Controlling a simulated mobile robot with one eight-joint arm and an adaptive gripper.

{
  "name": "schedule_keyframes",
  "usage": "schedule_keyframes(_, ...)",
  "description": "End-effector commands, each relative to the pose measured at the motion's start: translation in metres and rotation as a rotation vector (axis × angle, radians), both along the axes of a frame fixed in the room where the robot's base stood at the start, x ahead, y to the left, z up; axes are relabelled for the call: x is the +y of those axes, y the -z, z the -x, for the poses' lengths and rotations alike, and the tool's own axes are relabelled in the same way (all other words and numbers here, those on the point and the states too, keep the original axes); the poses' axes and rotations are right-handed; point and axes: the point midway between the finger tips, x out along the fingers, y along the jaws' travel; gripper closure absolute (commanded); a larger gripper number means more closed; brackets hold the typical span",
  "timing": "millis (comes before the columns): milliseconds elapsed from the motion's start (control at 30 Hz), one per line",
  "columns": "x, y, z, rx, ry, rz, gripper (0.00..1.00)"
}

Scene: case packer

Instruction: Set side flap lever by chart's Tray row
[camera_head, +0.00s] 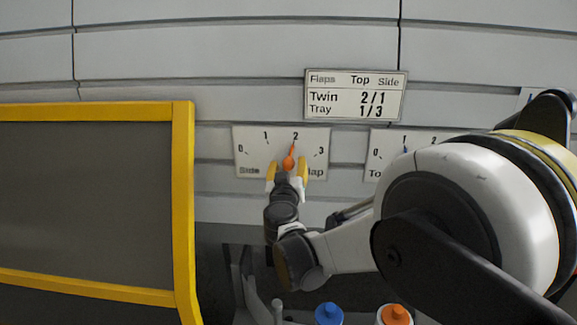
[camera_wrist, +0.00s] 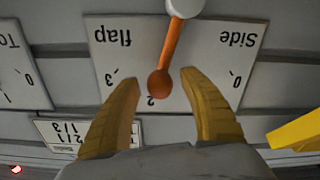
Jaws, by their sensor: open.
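The side flap dial plate (camera_head: 252,141) is on the wall, marked 0 to 3. Its orange lever (camera_head: 291,153) points at about 2. In the wrist view the plate is upside down, and the lever (camera_wrist: 168,58) runs from a pale pivot to a round knob beside the 2. My gripper (camera_head: 287,166) is open in front of the plate, its yellow fingers on either side of the knob, with gaps visible in the wrist view (camera_wrist: 160,78). The chart (camera_head: 355,95) reads Top/Side: Twin 2/1, Tray 1/3. My gripper hides part of the plate's label.
A second dial plate (camera_head: 375,167), labelled "To...", is to the right, partly hidden by my arm. A yellow-framed dark panel (camera_head: 183,200) stands at left. Blue (camera_head: 329,314) and orange (camera_head: 395,314) tops show below.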

Motion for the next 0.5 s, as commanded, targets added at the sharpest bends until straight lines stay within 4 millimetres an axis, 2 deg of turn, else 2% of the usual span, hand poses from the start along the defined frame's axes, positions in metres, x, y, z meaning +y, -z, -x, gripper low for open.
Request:
schedule_keyframes(67,-0.0001,0.0,0.0002,0.0,0.0,0.0,0.48)
schedule_keyframes(100,-0.0001,0.0,0.0003,0.0,0.0,0.0,0.53)
schedule_keyframes(167,-0.0001,0.0,0.0003,0.0,0.0,0.0,0.71)
schedule_keyframes(200,-0.0001,0.0,0.0004,0.0,0.0,0.0,0.83)
schedule_keyframes(267,-0.0001,0.0,0.0004,0.0,0.0,0.0,1.0)
schedule_keyframes(500,-0.0018,0.0008,0.0005,0.0,0.001,-0.012,1.0)
